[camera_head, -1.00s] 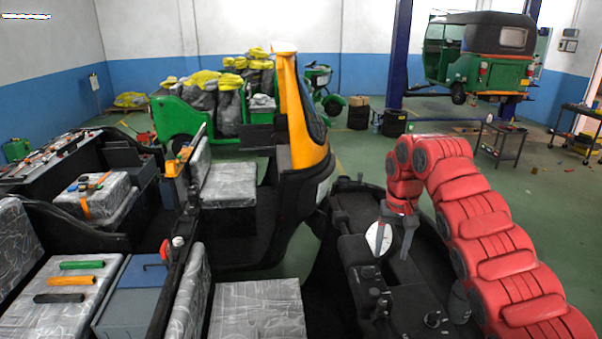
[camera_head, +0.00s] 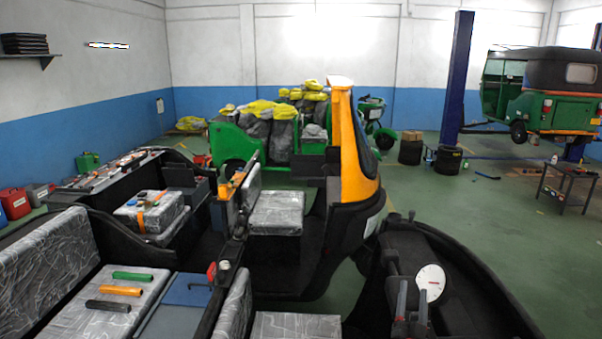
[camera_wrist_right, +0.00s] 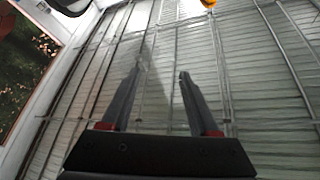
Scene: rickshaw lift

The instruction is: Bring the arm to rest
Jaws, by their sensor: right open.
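My right gripper (camera_head: 412,291) shows at the bottom right of the head view, with its two fingers pointing up and apart. It is open, with nothing between the fingers. It stands in front of a black vehicle body, just left of a white round disc (camera_head: 432,281). I cannot tell the depth gap between them. In the right wrist view, the two dark fingers (camera_wrist_right: 160,74) are spread against a corrugated roof with metal beams. The rest of my right arm is out of the head view. My left gripper is not in view.
A green rickshaw (camera_head: 555,95) is raised by a blue post (camera_head: 457,75).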

